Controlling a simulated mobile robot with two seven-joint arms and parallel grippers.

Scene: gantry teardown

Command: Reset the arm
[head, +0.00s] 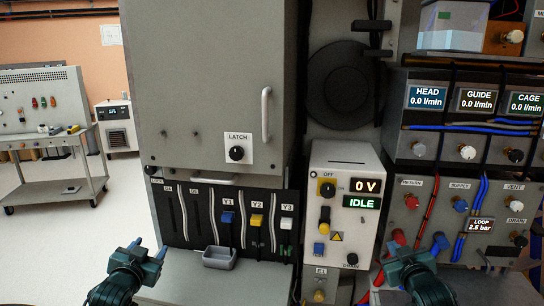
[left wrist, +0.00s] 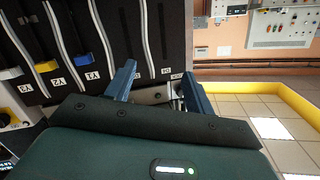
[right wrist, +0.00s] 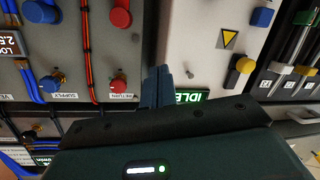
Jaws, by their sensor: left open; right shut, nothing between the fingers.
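No arm apart from my own is plainly visible. My left gripper (head: 148,252) is open and empty at the lower left of the head view, before the dark slotted panel (head: 178,215). Its two blue fingers are spread in the left wrist view (left wrist: 158,88). My right gripper (head: 403,254) is at the lower right, by the red and blue knobs. Its fingers are together and empty in the right wrist view (right wrist: 157,88), near the IDLE display (right wrist: 190,96). The grey control box (head: 335,160) reads 0 V and IDLE. Blue Y1 (head: 228,218), yellow Y2 (head: 256,220) and white Y3 (head: 286,224) handles stand in the panel.
A grey cabinet door (head: 200,80) has a LATCH knob (head: 237,154). A small grey tray (head: 220,258) sits on the ledge below the panel. Valves and red and blue hoses fill the right side, with a red knob (head: 398,236). Open floor and a cart (head: 50,165) lie left.

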